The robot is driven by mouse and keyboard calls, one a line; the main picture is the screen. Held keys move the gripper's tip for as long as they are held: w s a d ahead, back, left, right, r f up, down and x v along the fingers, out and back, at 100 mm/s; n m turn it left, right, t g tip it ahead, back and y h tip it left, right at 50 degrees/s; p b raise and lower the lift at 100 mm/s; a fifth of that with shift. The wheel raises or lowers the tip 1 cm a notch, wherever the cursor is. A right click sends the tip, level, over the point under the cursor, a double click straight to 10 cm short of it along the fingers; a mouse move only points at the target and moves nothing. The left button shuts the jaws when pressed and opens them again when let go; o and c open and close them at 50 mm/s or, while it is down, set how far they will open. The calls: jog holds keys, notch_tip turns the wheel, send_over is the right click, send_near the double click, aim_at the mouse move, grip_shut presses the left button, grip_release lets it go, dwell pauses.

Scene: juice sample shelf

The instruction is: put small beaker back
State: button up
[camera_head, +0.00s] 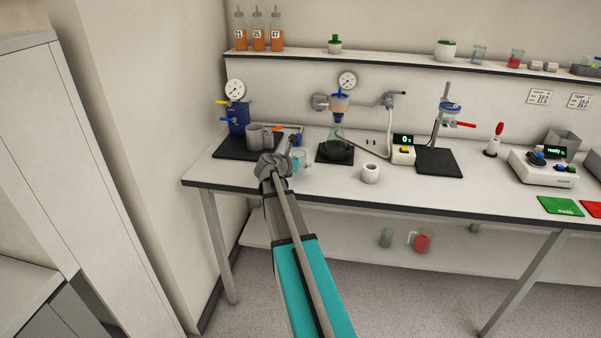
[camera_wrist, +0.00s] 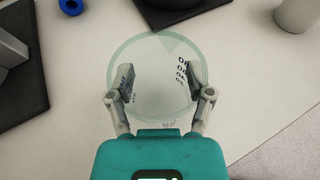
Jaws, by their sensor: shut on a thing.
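The small beaker (camera_wrist: 155,108) is clear glass with dark printed markings, and I look down on its round rim in the wrist view. My gripper (camera_wrist: 159,80) is shut on it, with one finger on each side of the glass. It appears empty. In the head view my gripper (camera_head: 297,152) is over the left part of the bench, and the beaker (camera_head: 304,160) shows only partly beside it. I cannot tell whether the beaker's base touches the bench.
The bench (camera_head: 330,188) holds a flask (camera_head: 337,134) on a black mat, a white cup (camera_head: 370,173) and a blue pump (camera_head: 237,118). The wall shelf (camera_head: 390,68) carries bottles and glassware. The lower shelf (camera_head: 330,245) holds another beaker (camera_head: 386,237) and a red-filled jug (camera_head: 422,243).

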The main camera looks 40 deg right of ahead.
jog(key=shift+f+b, duration=0.95)
jog(key=shift+f, duration=0.35)
jog(key=shift+f, duration=0.15)
jog(key=o, duration=1.2)
jog(key=shift+r, duration=0.2)
jog(key=shift+a+r, duration=0.1)
jog(key=p+v, duration=0.4)
jog(key=v, duration=0.7)
jog(key=shift+s+a+r+p, duration=0.1)
jog(key=shift+a+r+p, duration=0.1)
jog(key=shift+a+p, duration=0.15)
